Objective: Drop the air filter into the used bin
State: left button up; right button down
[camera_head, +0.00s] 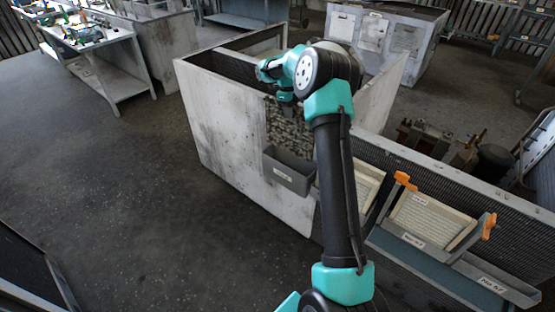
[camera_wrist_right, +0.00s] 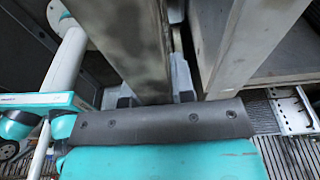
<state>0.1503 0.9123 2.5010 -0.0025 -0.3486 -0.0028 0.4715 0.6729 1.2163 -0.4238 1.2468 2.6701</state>
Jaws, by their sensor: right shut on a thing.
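My right gripper (camera_head: 285,100) is shut on the dirty air filter (camera_head: 290,128), a mottled grey panel hanging upright below it. In the right wrist view the filter (camera_wrist_right: 138,50) shows as a worn brown-grey slab between the finger ends. A dark grey bin (camera_head: 290,175) with a small white label sits against the pale housing wall, directly below the filter in the head view. The label is too small to read. The filter's lower edge meets the bin's rim in the picture; I cannot tell whether it is above or inside. My left gripper is not in view.
The stained housing (camera_head: 225,120) has an open top and tall walls around the gripper. At right, a rack (camera_head: 480,285) holds a clean cream filter (camera_head: 430,222) between orange-tipped posts (camera_head: 489,226). A table (camera_head: 120,80) stands far left. The floor at left is clear.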

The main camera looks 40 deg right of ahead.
aim_at(291, 146)
jog(key=shift+s+d, duration=0.1)
jog(key=shift+d, duration=0.25)
notch_tip(291, 146, down, 13)
jog(key=shift+f, duration=0.2)
dwell(0.4)
jog(key=shift+f, duration=2.85)
jog(key=c, duration=1)
grip_release()
jog(key=shift+o, duration=0.2)
